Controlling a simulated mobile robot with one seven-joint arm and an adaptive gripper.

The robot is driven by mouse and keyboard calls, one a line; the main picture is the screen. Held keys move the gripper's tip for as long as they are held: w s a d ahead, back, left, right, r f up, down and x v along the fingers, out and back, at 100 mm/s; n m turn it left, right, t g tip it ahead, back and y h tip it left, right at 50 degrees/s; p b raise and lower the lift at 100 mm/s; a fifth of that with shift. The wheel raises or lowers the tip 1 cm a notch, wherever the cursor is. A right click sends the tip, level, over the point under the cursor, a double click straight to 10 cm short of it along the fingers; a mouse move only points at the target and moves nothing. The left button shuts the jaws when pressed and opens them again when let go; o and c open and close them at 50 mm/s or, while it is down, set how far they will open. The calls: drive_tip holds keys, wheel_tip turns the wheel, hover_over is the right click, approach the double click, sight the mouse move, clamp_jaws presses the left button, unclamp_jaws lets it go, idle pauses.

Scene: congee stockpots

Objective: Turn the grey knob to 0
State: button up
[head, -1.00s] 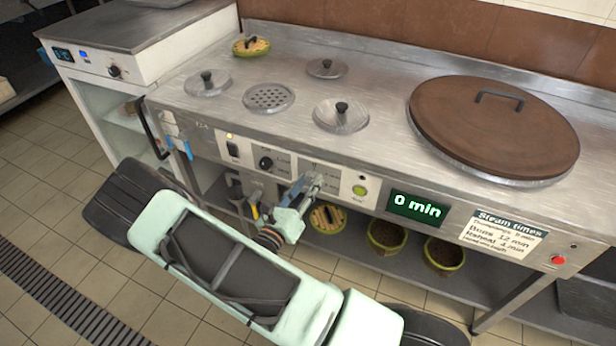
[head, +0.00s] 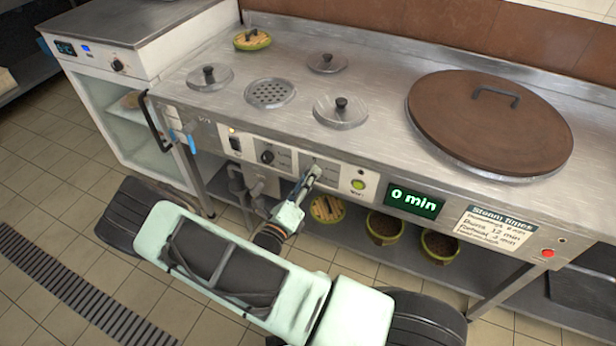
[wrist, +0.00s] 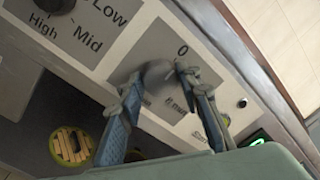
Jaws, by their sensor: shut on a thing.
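The grey knob (wrist: 158,76) is on a grey label plate in the wrist view, with a 0 printed above it and partly hidden minute marks below. My gripper (wrist: 160,80) is shut on the knob, one finger on each side of it. The knob's pointer is too blurred to read. In the head view my gripper (head: 310,178) reaches the front panel and hides most of the knob. The green display (head: 415,201) to the right reads 0 min.
A black knob (head: 267,157) marked Low, Mid and High in the wrist view sits left of the grey knob. A green button (head: 358,184) is to its right. A big brown lid (head: 490,125) covers the counter's right.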

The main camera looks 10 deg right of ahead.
idle(0.3)
drive_tip(key=o, duration=1.1)
drive_tip(key=shift+o, duration=0.2)
drive_tip(key=v, duration=1.2)
